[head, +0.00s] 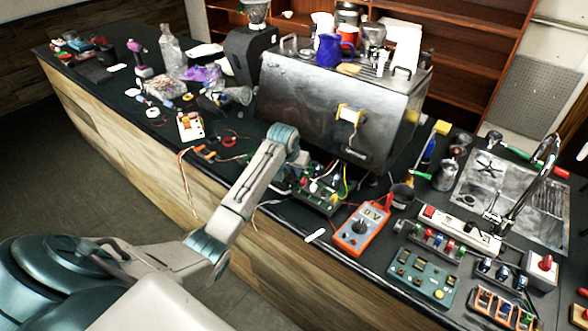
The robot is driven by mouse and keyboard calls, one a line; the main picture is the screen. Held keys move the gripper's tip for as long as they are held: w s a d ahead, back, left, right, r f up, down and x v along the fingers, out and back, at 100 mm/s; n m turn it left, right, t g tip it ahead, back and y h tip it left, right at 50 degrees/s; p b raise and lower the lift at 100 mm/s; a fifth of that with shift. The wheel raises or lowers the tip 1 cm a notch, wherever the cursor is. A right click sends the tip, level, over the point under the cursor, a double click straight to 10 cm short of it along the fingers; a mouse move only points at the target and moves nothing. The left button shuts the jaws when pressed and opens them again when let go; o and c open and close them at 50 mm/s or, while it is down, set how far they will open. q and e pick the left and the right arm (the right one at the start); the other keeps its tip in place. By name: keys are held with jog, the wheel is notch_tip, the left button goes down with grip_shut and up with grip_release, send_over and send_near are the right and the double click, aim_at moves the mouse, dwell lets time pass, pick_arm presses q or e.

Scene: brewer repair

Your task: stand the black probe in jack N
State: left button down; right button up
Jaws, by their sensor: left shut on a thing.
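My left arm reaches over the counter's front edge. Its left gripper (297,160) is low over the green circuit board (312,190) in front of the steel brewer (335,108). The wrist covers most of the jaws. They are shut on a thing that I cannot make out. The orange multimeter (361,231) lies right of the board, its display lit. I cannot pick out the black probe. A teal panel with several sockets and knobs (422,277) lies at the front right; its labels are too small to read, so I cannot tell which is jack N. My right gripper is not in view.
A white power strip (458,232) and a rack of coloured parts (503,307) crowd the right. A metal sink (515,190) with a curved tap is behind them. Bottles, tools and loose wires (205,153) cover the left counter. The dark floor (95,165) is clear.

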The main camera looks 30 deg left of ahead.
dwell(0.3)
pick_arm(q)
jog(key=c, duration=1.3)
grip_release()
jog(key=shift+c, duration=0.2)
jog(key=b+v, duration=0.4)
jog(key=v, duration=0.6)
jog(key=shift+s+r, duration=0.2)
jog(key=shift+r, duration=0.2)
